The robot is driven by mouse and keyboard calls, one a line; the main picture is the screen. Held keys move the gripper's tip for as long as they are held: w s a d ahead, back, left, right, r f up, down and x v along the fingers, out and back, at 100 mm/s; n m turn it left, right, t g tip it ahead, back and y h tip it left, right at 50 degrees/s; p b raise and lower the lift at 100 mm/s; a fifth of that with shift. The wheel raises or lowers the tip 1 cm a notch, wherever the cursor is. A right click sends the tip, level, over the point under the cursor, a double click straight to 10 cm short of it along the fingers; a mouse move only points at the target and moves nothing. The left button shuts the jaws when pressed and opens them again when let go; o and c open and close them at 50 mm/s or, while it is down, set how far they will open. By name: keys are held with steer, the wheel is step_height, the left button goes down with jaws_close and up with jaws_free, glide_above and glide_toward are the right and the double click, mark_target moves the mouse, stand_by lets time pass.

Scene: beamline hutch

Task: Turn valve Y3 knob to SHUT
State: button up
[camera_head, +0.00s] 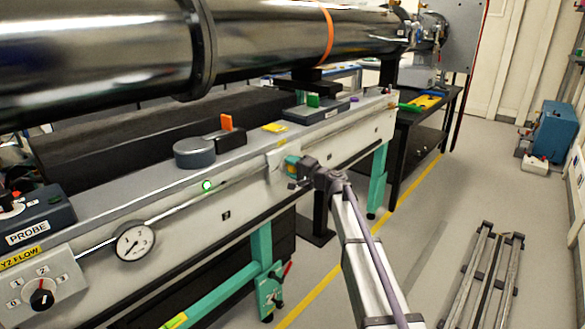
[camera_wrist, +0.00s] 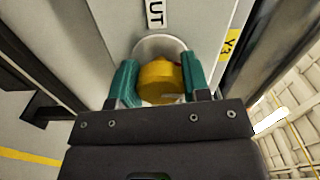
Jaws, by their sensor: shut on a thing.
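The valve Y3 knob (camera_wrist: 160,80) is yellow and sits on a round pale plate in the wrist view. My gripper (camera_wrist: 155,88) is shut on it, with one teal finger on each side. A yellow Y3 label (camera_wrist: 230,45) is at the right of the knob. A white label ending in "UT" (camera_wrist: 155,14) is above it, its other letters cut off. A small red mark shows at the knob's right side; I cannot tell the knob's setting. In the head view my gripper (camera_head: 293,165) is at the beam's front face and hides the knob.
Open floor (camera_head: 430,220) lies to the right.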

steer(key=n, duration=0.5)
steer(key=shift+n, duration=0.3)
steer(key=n, duration=0.4)
steer(key=shift+n, duration=0.3)
steer(key=n, duration=0.9)
steer(key=shift+d, duration=0.1)
steer(key=shift+n, duration=0.3)
steer(key=o, duration=0.9)
steer(key=shift+o, duration=0.2)
